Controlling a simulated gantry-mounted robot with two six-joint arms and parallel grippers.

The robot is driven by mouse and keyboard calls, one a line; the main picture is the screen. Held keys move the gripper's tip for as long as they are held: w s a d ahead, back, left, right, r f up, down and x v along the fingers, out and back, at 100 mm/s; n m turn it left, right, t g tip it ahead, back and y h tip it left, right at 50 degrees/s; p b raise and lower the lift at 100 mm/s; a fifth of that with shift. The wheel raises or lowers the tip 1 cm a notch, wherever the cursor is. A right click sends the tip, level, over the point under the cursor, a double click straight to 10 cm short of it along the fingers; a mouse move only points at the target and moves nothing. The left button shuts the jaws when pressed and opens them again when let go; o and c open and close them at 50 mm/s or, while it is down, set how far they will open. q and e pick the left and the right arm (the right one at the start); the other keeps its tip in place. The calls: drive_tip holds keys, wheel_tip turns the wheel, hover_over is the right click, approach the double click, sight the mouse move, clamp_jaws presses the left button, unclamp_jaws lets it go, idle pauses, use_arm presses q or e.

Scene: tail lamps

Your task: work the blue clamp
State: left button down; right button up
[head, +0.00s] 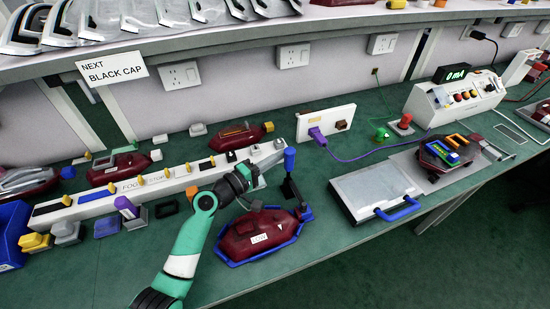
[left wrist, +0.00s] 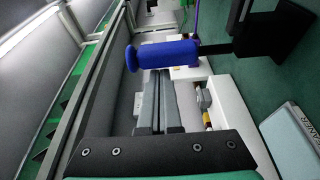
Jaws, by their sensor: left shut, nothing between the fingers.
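The blue clamp has a blue upright handle (head: 290,159) on a black lever (head: 291,188). It stands at the right end of a blue-framed fixture that holds a dark red lamp (head: 256,233). In the left wrist view the blue handle (left wrist: 165,53) lies across the picture just past my fingertips, and the black lever (left wrist: 255,35) runs off to the right. My left gripper (head: 258,172) is shut and empty, a little left of the handle. It also shows in the left wrist view (left wrist: 158,82). I cannot tell whether the fingertips touch the handle. My right gripper is out of view.
A long white strip (head: 180,183) with slots and yellow knobs runs behind the fixture. A grey case (head: 375,188) with a blue handle lies to the right. A white socket box (head: 325,123) with a purple plug stands behind. Green bench shows between them.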

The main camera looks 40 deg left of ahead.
use_arm(q)
drive_tip(key=w+a+b, duration=0.2)
drive_tip(key=a+b, duration=0.1)
drive_tip(key=a, duration=0.1)
drive_tip(key=s+a+p, duration=0.1)
drive_tip(key=s+p, duration=0.3)
drive_tip(key=s, duration=0.6)
drive_tip(key=shift+a, duration=0.1)
